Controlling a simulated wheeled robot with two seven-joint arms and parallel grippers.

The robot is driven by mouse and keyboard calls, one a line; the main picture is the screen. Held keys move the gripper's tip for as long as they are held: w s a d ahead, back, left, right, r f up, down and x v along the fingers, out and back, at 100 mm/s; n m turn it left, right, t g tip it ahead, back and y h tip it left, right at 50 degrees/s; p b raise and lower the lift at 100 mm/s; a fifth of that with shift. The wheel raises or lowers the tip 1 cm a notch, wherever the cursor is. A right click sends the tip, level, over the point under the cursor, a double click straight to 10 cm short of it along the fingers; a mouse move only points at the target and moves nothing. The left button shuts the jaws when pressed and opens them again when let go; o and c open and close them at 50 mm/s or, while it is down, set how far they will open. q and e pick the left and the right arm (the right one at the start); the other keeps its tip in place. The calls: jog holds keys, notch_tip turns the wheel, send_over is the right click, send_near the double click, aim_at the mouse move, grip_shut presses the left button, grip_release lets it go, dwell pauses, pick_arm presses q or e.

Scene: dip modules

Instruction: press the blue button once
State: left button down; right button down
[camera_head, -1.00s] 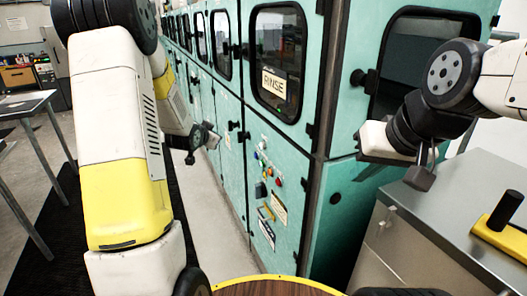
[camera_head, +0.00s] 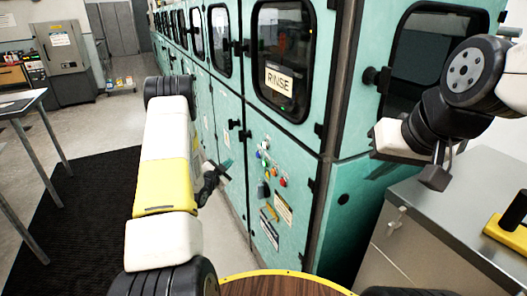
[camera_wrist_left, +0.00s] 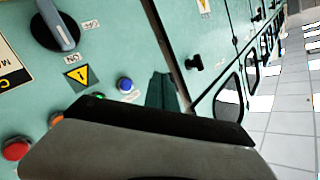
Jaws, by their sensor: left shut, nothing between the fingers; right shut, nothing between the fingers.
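The blue button (camera_wrist_left: 125,84) shows on the teal machine's panel in the left wrist view, just above the dark edge of my left gripper. In the head view it is a small blue dot (camera_head: 258,155) near the top left of the cluster of controls. My left gripper (camera_head: 224,168) is shut and empty, left of the panel in the head view. A gap to the button shows there; its exact distance is unclear. The gripper body hides part of the panel in the wrist view. My right gripper (camera_head: 435,178) is shut and empty above the grey cabinet.
The panel also has a red button (camera_wrist_left: 16,149), an orange one (camera_wrist_left: 57,118), a rotary switch (camera_wrist_left: 57,30) and a yellow warning label (camera_wrist_left: 78,76). A grey cabinet (camera_head: 440,215) stands at right. A table (camera_head: 20,105) and open floor lie at left.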

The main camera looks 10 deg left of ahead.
aim_at(258, 155)
pick_arm(q)
jog(key=shift+d, duration=0.1)
jog(key=w+d, duration=0.5)
jog(key=d, duration=0.2)
dwell(0.4)
jog(key=shift+d, duration=0.15)
dwell(1.7)
jog(key=shift+w+d, duration=0.2)
jog(key=shift+d, duration=0.05)
